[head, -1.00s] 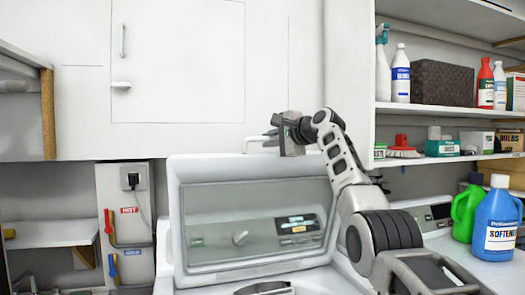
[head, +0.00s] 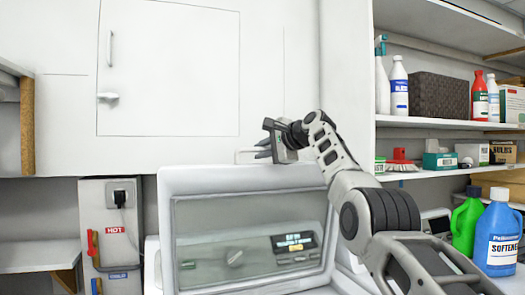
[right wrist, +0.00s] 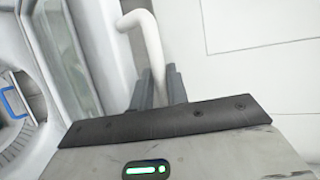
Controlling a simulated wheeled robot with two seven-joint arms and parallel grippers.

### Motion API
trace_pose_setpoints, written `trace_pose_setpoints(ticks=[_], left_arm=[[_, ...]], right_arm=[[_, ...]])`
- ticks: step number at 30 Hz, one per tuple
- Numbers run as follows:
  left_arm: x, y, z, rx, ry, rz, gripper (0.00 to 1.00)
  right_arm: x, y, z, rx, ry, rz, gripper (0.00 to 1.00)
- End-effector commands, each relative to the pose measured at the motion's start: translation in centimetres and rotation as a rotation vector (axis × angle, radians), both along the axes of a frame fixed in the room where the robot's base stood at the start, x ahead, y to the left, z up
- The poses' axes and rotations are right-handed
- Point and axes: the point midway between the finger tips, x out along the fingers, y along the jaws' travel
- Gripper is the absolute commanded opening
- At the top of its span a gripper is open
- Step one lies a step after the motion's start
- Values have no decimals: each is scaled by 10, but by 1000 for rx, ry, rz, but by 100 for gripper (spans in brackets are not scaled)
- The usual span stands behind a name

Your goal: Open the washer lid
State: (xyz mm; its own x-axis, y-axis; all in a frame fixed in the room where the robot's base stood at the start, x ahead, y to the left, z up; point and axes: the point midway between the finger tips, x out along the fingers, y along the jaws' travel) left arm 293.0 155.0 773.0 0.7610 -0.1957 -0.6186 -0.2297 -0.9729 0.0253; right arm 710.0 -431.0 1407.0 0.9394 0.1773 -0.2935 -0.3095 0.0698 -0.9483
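The washer lid (head: 166,235) stands raised and near upright in the head view, a white frame around a clear window, with a lit control panel (head: 292,243) showing through. Its white bar handle (right wrist: 146,32) sticks out at the top edge. My right gripper (head: 262,149) is at that handle; in the right wrist view its two dark fingers (right wrist: 159,88) close in on both sides of the bar. The drum opening (right wrist: 18,105) shows uncovered at the left of the right wrist view. My left gripper is not in view.
A white cabinet (head: 200,60) hangs behind and above the lid. Shelves at right hold bottles and boxes. A green jug (head: 466,222) and a blue softener bottle (head: 497,236) stand right of my right arm. A hot-water tap panel (head: 112,240) is at left.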

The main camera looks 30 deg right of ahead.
Motion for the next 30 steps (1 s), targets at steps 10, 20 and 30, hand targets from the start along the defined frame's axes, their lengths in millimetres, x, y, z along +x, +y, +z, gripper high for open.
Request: trace_pose_setpoints(ticks=[10, 20, 30], left_arm=[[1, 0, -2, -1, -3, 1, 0], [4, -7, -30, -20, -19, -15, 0], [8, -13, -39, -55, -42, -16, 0]], right_arm=[[-1, 0, -1, 0, -1, 0, 22], [-46, -10, 5, -1, -8, -4, 22], [-120, -23, 34, 0, -3, -1, 22]])
